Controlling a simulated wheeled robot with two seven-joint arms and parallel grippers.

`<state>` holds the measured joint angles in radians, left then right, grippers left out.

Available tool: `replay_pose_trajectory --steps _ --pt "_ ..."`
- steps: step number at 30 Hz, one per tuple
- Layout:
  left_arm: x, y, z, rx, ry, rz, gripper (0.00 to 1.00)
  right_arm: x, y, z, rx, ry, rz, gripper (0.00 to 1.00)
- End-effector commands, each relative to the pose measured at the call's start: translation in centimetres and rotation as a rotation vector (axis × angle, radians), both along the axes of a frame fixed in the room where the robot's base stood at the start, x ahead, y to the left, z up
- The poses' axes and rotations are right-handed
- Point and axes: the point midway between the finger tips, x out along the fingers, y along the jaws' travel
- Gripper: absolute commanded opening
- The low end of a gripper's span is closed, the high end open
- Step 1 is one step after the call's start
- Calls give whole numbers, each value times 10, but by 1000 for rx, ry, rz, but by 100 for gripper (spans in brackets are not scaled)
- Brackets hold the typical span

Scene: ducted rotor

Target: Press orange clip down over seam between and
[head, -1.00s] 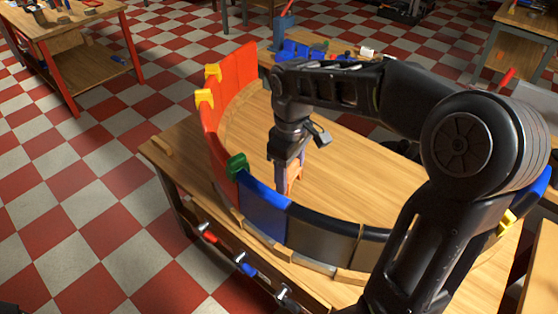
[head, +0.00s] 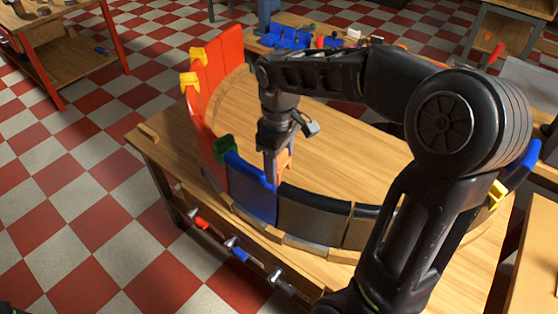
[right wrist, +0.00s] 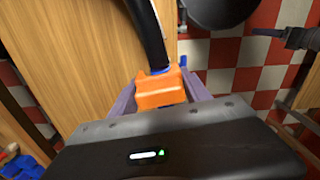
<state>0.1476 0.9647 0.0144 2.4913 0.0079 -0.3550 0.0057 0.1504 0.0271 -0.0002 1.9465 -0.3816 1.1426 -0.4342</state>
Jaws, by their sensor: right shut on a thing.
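The orange clip (right wrist: 160,90) is between the fingers of my right gripper (head: 276,168), which is shut on it. In the head view the orange clip (head: 285,162) shows partly behind a finger. The gripper points down beside the top of the seam where the blue panel (head: 252,192) meets the dark grey panel (head: 315,212) of the curved wall. In the right wrist view the dark rim (right wrist: 148,35) runs up to the clip, with a bit of blue at their meeting place. I cannot tell whether the clip touches the rim. My left gripper is not in view.
A green clip (head: 226,148) sits on the red-blue seam; yellow clips (head: 190,80) sit on the red panels (head: 225,60) and at the far right (head: 497,194). Clamps (head: 280,282) stick out from the table's front. The tabletop (head: 225,100) inside the ring is clear.

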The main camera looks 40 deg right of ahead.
Motion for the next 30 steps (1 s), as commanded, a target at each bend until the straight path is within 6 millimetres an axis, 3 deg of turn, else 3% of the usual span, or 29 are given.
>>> replay_pose_trajectory --steps 15,30 --pt "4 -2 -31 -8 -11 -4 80 0 0 -47 0 0 0 16" --pt "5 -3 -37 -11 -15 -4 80 0 0 -58 0 -1 0 16"
